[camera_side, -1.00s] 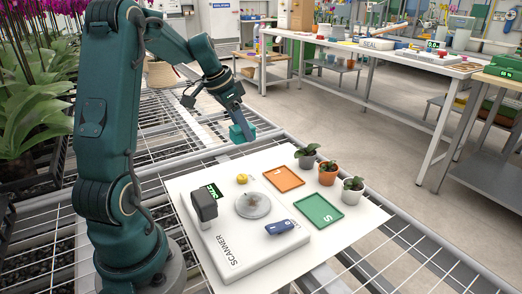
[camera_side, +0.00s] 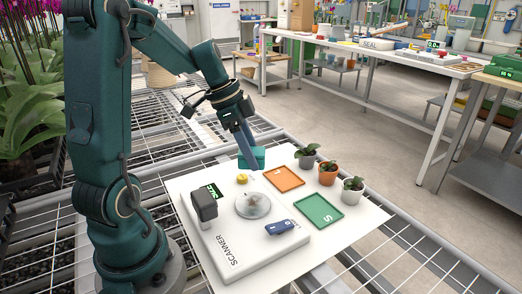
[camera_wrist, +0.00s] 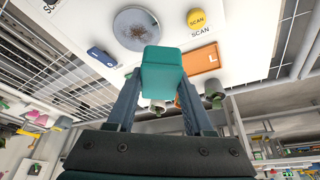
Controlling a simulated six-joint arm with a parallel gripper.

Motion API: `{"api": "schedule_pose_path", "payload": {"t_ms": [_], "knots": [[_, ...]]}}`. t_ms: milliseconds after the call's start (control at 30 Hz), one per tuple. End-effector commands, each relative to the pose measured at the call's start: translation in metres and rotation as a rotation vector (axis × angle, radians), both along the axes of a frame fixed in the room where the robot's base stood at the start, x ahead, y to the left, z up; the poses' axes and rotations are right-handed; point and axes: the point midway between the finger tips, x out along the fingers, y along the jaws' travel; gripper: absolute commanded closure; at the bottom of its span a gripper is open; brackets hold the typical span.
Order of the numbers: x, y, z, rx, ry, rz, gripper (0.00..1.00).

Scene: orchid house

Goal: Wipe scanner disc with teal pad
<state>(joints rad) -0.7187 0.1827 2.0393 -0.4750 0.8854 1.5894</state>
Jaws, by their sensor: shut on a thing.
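My gripper (camera_side: 246,149) is shut on the teal pad (camera_side: 251,158) and holds it above the far side of the white scanner board. In the wrist view the teal pad (camera_wrist: 162,66) sits between the two fingers. The scanner disc (camera_side: 253,205) is a round grey plate on the scanner (camera_side: 245,259), with a brown smudge on it. The disc also shows in the wrist view (camera_wrist: 124,29), just beyond the pad. The pad is apart from the disc in the side view.
A yellow knob (camera_side: 242,179) and a blue device (camera_side: 279,227) lie beside the disc. A dark scanner head (camera_side: 204,205) stands at its left. An orange tray (camera_side: 284,179), a green tray (camera_side: 319,215) and potted seedlings (camera_side: 328,173) are to the right.

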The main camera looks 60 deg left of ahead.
Motion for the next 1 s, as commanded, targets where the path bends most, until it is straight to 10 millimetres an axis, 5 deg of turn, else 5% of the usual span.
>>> {"api": "schedule_pose_path", "payload": {"t_ms": [100,300,1000], "knots": [[-0.013,-0.039,0.002,-0.007,-0.008,-0.153,0.93],[-0.022,-0.069,0.007,-0.006,-0.021,-0.25,0.93],[-0.022,-0.071,-0.042,-0.004,-0.021,-0.256,0.93]]}}
